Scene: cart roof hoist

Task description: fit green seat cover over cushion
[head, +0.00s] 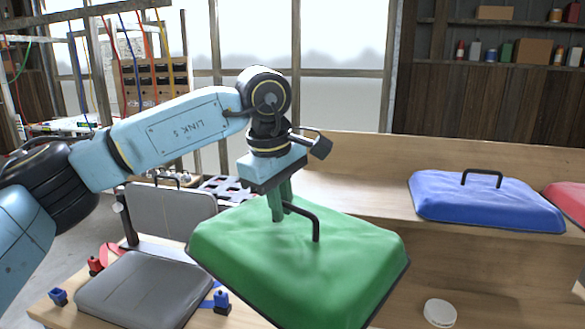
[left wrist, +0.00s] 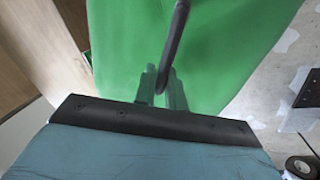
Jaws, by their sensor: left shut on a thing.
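The green seat cover (head: 300,262) hangs from its black handle in the middle of the head view, tilted, above the bench and right of the seat. My left gripper (head: 281,205) is shut on that handle. In the left wrist view the fingers (left wrist: 162,90) close on the handle, with the green cover (left wrist: 125,50) below. The grey cushion (head: 140,288) lies on the wooden bench at lower left, with a grey backrest (head: 172,215) behind it. The cover hides part of the bench. My right gripper is not in view.
A blue cover (head: 485,198) with a black handle lies on the wooden ledge at right, with a red cover (head: 572,200) beyond it. A white round lid (head: 440,312) is at lower right. Blue clips (head: 221,298) and red clips (head: 96,264) stand beside the cushion.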

